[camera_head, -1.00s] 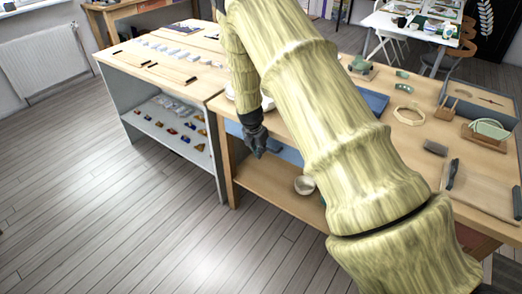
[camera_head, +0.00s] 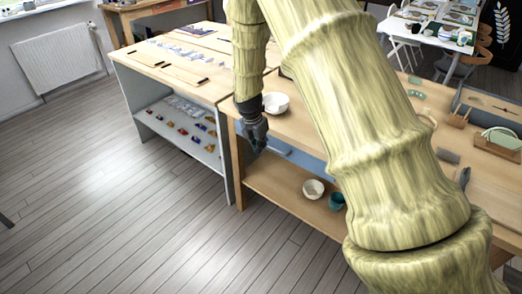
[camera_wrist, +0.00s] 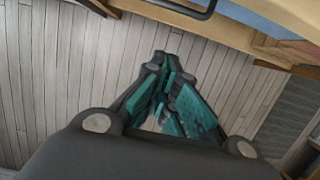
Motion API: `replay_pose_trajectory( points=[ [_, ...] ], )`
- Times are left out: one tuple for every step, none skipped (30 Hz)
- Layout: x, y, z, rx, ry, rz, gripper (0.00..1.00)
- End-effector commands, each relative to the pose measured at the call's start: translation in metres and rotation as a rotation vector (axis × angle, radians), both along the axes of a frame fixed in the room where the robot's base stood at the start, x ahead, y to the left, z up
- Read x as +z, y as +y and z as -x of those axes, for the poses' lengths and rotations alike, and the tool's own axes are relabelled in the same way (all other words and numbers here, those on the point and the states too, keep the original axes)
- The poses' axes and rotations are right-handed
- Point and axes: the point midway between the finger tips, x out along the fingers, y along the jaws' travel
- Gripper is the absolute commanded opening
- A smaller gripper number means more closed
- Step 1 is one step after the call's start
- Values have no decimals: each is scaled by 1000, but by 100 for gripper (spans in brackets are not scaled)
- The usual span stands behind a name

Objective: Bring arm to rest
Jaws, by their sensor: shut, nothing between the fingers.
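My gripper (camera_head: 255,145) hangs from my bamboo-like arm, pointing down in front of the workbench's edge in the head view. In the wrist view my gripper (camera_wrist: 165,95) shows dark links and teal finger pads drawn together, with nothing between them. Bare floorboards lie below and beyond the fingers there. My large arm links cover much of the workbench (camera_head: 300,130) in the head view.
A white bowl (camera_head: 276,103) stands on the workbench near my gripper. A pale bowl (camera_head: 313,189) and a teal cup (camera_head: 337,201) sit on its lower shelf. A second table (camera_head: 165,62) with a shelf of small coloured pieces stands left. The floor in front (camera_head: 130,225) is clear.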

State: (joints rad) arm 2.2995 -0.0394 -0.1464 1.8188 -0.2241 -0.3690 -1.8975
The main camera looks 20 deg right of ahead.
Motion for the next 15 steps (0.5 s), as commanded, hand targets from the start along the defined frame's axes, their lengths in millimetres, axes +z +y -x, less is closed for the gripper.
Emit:
replay_pose_trajectory(
  points=[
    [3,1,0,0,0,0,0],
    [3,1,0,0,0,0,0],
    [4,2,1,0,0,-1,0],
    [5,2,1,0,1,0,0],
    [5,2,1,0,1,0,0],
    [6,2,1,0,1,0,0],
    [6,2,1,0,1,0,0],
    [5,2,1,-2,1,-2,0],
    [2,3,3,-9,1,-4,0],
    [-1,4,5,-18,0,-7,0],
    [-6,5,8,-31,-2,-12,0],
    [-14,7,14,-59,-3,-22,0],
    [-23,9,19,-86,-6,-31,0],
    [-33,11,26,-118,-9,-43,0],
    [-47,15,37,-168,-14,-60,0]
  ],
)
